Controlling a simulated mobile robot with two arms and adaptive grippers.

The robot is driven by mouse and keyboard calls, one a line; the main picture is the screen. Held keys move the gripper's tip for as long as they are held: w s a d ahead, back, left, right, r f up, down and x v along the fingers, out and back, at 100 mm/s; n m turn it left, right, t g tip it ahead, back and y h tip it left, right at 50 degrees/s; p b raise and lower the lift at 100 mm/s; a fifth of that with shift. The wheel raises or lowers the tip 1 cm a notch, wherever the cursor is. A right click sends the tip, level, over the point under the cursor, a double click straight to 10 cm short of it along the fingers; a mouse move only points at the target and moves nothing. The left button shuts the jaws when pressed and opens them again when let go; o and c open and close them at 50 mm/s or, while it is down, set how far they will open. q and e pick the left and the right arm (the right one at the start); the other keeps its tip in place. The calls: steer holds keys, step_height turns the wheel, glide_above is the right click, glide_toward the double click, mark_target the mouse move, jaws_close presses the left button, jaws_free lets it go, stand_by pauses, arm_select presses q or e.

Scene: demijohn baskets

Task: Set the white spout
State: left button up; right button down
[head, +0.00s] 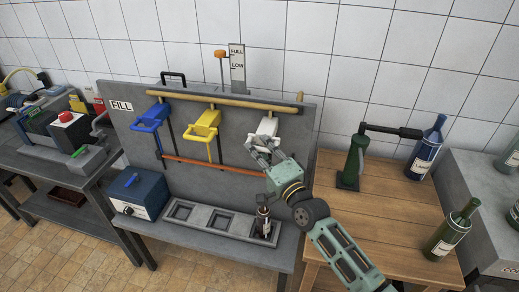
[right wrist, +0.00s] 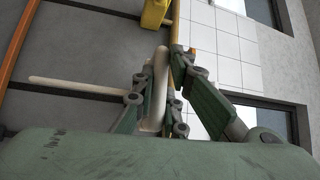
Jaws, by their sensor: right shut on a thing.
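The white spout (head: 267,127) hangs at the right end of a wooden rail on the grey panel, right of a yellow spout (head: 208,120) and a blue spout (head: 157,112). My right gripper (head: 261,153) is at the white spout's front and covers its handle. In the right wrist view the fingers (right wrist: 157,100) are shut around a pale upright bar (right wrist: 161,70), which looks like the white spout's handle. The yellow spout also shows at the top of that view (right wrist: 155,14). My left gripper is not in view.
A grey tray (head: 200,217) with square recesses lies below; a small dark-topped object (head: 264,220) stands at its right recess. A blue box (head: 138,192) is left of it. The wooden table (head: 385,205) holds a green corking device (head: 355,160) and bottles. An orange bar (head: 205,163) crosses the panel.

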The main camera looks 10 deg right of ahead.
steer(key=shift+w+d+r, duration=0.1)
steer(key=shift+d+r, duration=0.05)
steer(key=shift+r, duration=0.25)
steer(key=c, duration=1.8)
jaws_free()
steer(key=shift+o, duration=0.2)
steer(key=shift+f, duration=0.1)
steer(key=shift+f, duration=0.1)
steer(key=shift+s+d+f, duration=0.1)
steer(key=shift+s+f, duration=0.05)
steer(key=shift+s, duration=0.35)
steer(key=v, duration=1.1)
